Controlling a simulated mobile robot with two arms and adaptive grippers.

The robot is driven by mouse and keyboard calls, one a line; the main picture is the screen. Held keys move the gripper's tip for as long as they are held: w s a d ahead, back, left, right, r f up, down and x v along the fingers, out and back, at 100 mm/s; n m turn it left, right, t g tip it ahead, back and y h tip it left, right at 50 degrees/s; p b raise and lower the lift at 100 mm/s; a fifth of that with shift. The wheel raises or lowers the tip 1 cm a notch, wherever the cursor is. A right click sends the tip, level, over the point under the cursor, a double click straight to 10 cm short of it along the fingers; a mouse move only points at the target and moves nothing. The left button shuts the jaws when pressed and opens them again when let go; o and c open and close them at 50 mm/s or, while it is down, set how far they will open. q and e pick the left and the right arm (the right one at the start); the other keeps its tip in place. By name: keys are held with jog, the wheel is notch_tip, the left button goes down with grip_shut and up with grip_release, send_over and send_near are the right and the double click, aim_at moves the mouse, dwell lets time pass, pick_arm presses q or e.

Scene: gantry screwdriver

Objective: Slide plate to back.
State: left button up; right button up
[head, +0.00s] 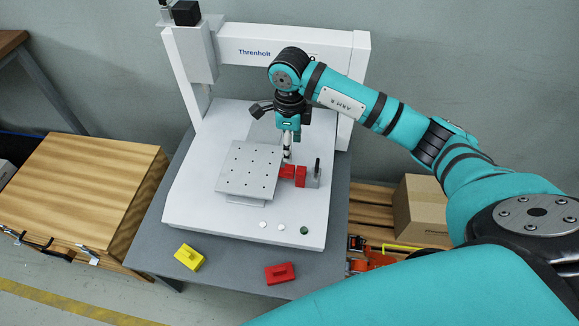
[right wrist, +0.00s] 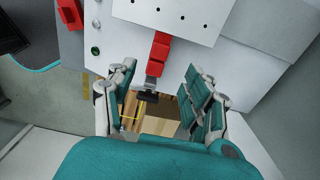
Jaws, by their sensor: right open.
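A square grey plate with rows of small holes (head: 248,170) lies on the white bed of the gantry machine. It also shows at the top of the right wrist view (right wrist: 180,14). Red blocks (head: 300,176) stand at its right side, beside a small grey bracket with a dark upright pin (head: 314,176). In the right wrist view, the red blocks (right wrist: 158,50) run from the plate toward my fingers. My right gripper (head: 288,140) is open, near the plate's right edge and the red blocks; nothing is seen in it. My left gripper is not in view.
The white gantry (head: 262,54) rises behind the bed. Two white buttons and a green button (head: 304,230) sit at its front. A yellow block (head: 189,257) and a red block (head: 280,273) lie on the grey table front. A cardboard box (head: 422,212) stands at right.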

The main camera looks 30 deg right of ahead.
aim_at(290, 168)
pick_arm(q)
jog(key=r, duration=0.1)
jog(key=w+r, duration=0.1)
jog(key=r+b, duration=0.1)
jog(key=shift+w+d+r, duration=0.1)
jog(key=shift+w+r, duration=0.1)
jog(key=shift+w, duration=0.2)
pick_arm(e)
notch_tip(290, 168, down, 9)
jog(key=shift+f, duration=0.2)
jog(key=shift+c, duration=0.4)
grip_shut()
